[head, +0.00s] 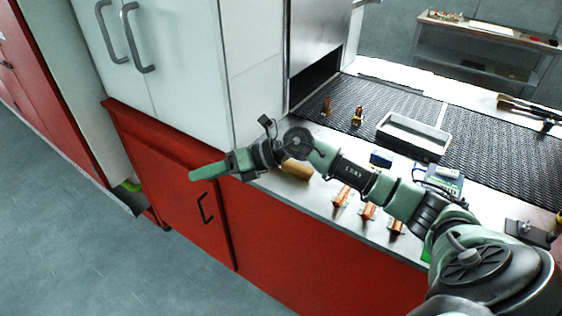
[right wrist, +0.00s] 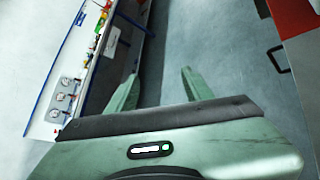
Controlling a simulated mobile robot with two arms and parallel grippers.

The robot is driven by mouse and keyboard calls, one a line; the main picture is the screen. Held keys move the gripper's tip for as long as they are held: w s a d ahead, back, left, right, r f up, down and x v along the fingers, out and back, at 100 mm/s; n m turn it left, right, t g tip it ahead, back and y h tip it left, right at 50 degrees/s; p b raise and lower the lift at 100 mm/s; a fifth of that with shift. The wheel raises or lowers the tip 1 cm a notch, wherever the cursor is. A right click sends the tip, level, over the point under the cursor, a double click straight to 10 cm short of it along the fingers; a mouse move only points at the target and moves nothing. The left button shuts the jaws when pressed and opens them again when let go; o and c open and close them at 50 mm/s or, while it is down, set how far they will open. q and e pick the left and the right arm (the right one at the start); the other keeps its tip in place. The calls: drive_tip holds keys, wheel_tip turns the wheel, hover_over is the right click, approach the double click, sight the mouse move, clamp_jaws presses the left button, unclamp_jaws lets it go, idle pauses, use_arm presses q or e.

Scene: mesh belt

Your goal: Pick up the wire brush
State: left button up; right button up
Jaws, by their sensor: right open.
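A tan, wooden-looking piece (head: 297,169) lies on the steel edge of the belt counter in the head view, partly hidden by my right arm. It may be the wire brush, but its bristles cannot be made out. My right gripper (head: 196,174) is left of it, in front of the red cabinet and apart from the counter. In the right wrist view its two green fingers (right wrist: 158,78) are spread, with only floor between them. My left gripper is not in view.
A grey tray (head: 413,135) stands on the dark mesh belt (head: 480,150). Several orange-and-metal parts (head: 369,210) lie along the counter edge. Long dark tools (head: 530,106) lie at the far right. A white cabinet (head: 180,75) rises at the left. The floor (head: 70,230) is clear.

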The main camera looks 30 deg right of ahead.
drive_tip(key=d+g+h, duration=0.1)
drive_tip(key=d+h, duration=0.2)
drive_tip(key=d, duration=0.4)
drive_tip(key=s+d+n+g+h, duration=0.1)
drive_tip(key=d+h, duration=0.2)
drive_tip(key=d, duration=0.5)
drive_tip(key=s+d+n+g+h, duration=0.1)
drive_tip(key=d+h, duration=0.2)
drive_tip(key=d, duration=0.4)
drive_tip(key=shift+d+r+h, duration=0.1)
drive_tip(key=shift+d+h, duration=0.15)
drive_tip(key=shift+h, duration=0.05)
drive_tip(key=shift+d+f+p, duration=0.2)
drive_tip(key=shift+d+p, duration=0.1)
drive_tip(key=p+x, duration=0.2)
drive_tip(key=x, duration=0.4)
drive_tip(key=shift+w+a+f+p, duration=0.1)
drive_tip(key=shift+f+p, duration=0.1)
drive_tip(key=shift+p, duration=0.2)
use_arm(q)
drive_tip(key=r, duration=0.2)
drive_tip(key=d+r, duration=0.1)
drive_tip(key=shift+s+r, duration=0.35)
use_arm(e)
drive_tip(key=shift+w+f, duration=0.15)
drive_tip(key=shift+f, duration=0.25)
clamp_jaws()
